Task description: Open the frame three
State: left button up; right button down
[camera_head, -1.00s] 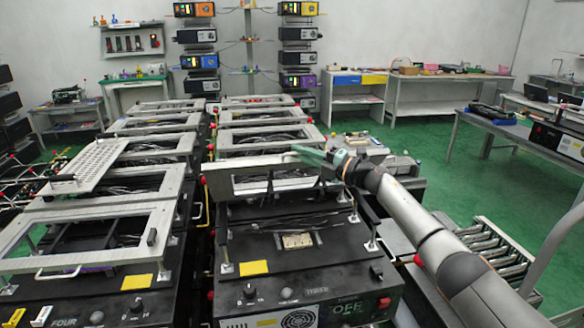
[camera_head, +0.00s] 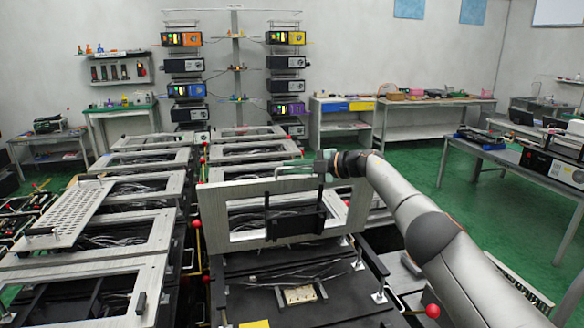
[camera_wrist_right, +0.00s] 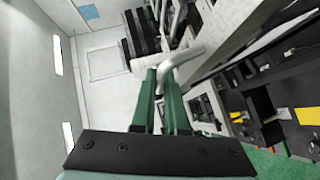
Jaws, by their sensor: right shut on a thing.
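Frame three, a pale metal rectangular frame (camera_head: 213,215), stands nearly upright above its black box (camera_head: 290,268) in the middle of the head view. My right gripper (camera_head: 320,166) is at the frame's upper edge, right of its middle. In the right wrist view, the green fingers of my right gripper (camera_wrist_right: 164,82) are closed around a bent metal handle (camera_wrist_right: 185,60). A black bracket shows across the frame's opening. My left gripper is in neither view.
Other boxes with pale frames lying flat (camera_head: 85,280) stand close on the left and behind. A red-knobbed lever (camera_head: 432,311) is at the lower right. A grey table (camera_head: 500,150) stands at the right, with green floor (camera_head: 415,205) before it.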

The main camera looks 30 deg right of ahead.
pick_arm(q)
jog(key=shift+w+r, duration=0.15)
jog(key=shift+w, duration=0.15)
pick_arm(e)
jog(key=shift+w, duration=0.3)
jog(key=c, duration=1)
grip_release()
jog(key=shift+o, duration=0.3)
jog(key=shift+s+d, duration=0.1)
jog(key=shift+d, duration=0.1)
